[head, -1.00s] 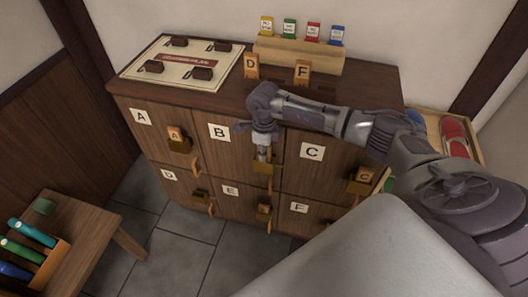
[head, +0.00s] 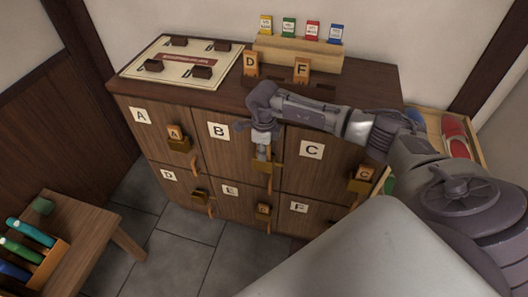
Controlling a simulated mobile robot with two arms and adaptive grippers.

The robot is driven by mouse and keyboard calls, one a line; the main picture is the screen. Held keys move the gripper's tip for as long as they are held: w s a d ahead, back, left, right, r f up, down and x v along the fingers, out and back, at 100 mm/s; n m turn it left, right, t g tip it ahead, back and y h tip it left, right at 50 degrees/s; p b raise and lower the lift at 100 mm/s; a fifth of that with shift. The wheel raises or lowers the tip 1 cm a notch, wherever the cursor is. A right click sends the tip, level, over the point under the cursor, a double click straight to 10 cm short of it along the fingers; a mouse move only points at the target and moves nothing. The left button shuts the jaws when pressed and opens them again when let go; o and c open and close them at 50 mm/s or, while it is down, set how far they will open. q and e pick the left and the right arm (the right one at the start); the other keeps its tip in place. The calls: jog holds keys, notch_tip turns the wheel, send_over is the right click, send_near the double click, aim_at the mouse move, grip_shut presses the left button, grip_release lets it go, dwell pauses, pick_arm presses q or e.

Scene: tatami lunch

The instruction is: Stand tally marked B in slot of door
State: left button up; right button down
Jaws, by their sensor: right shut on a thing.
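The cabinet (head: 180,106) has lettered doors, and the door marked B (head: 218,150) is upper middle. My right gripper (head: 263,152) points down in front of door B, just above its brass slot holder (head: 262,167). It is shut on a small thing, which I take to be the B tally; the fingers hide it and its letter. I cannot tell whether its foot is inside the slot. My left gripper is not in view.
Tally A (head: 175,133), tally C (head: 364,174) and tally E (head: 263,209) stand in door holders. Door D's holder (head: 199,195) looks empty. Tallies D (head: 251,64) and F (head: 302,69) stand on the cabinet top. Door handles stick out near the holders. A low bench (head: 96,216) stands left.

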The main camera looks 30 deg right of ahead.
jog(key=c, duration=1.2)
grip_release()
jog(key=shift+s+a+f, duration=0.1)
jog(key=shift+s+f, duration=0.3)
jog(key=shift+f, duration=0.35)
jog(key=shift+c, duration=0.2)
jog(key=shift+o, duration=0.7)
jog(key=shift+w+f, duration=0.1)
jog(key=shift+w, duration=0.05)
jog(key=o, duration=0.7)
jog(key=shift+r, duration=0.2)
jog(key=shift+w+d+r, duration=0.15)
jog(key=shift+w+d, duration=0.05)
jog(key=shift+d, duration=0.1)
jog(key=shift+c, duration=1.3)
jog(key=shift+r, duration=0.1)
